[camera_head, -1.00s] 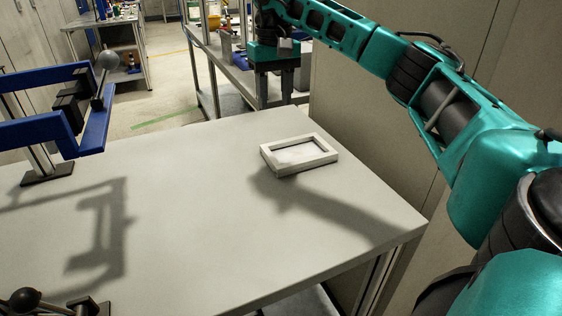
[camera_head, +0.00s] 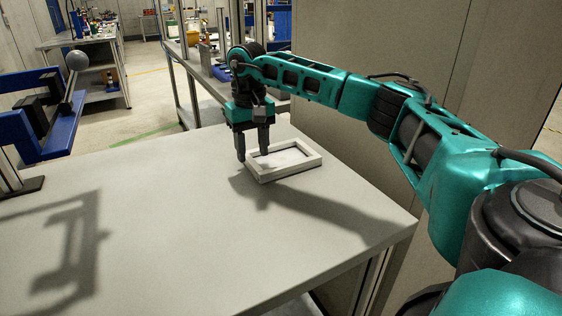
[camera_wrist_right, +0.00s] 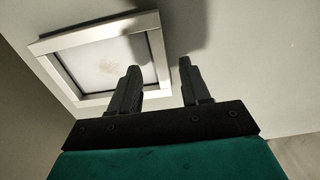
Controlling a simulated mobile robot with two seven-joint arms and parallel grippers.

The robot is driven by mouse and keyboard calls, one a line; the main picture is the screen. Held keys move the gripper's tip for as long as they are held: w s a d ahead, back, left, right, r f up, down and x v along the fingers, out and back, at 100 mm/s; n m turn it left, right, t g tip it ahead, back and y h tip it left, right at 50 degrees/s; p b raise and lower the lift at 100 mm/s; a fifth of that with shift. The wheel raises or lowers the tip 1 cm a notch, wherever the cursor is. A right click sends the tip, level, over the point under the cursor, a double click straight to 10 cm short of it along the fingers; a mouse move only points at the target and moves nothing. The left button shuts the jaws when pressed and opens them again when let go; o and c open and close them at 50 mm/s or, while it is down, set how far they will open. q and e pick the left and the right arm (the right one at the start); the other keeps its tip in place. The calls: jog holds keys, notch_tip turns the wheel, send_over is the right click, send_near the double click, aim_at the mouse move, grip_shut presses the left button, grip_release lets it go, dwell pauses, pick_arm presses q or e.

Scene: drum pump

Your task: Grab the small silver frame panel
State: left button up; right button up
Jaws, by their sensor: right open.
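The small silver frame panel (camera_head: 302,167) is a rectangular light frame lying flat on the table, near its far right edge. In the right wrist view the frame (camera_wrist_right: 155,45) fills the upper left, with a pale panel inside its border. My right gripper (camera_head: 253,158) points down at the frame's left end with its jaws open and empty. In the right wrist view its fingers (camera_wrist_right: 160,78) are spread; the left finger overlaps the frame's near right part and the right one is outside the frame. I cannot tell whether they touch it. My left gripper is not in view.
The grey table (camera_head: 180,220) is mostly clear in the middle. A blue clamp-like fixture (camera_head: 60,130) with a grey ball knob stands at the left edge. A tall cabinet wall (camera_head: 400,50) rises behind the table on the right. A shelf trolley (camera_head: 205,80) stands behind.

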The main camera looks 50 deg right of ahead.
notch_tip(320, 180, down, 3)
jog(key=shift+r, duration=0.15)
jog(key=shift+c, duration=0.3)
grip_shut()
jog(key=shift+r, duration=0.1)
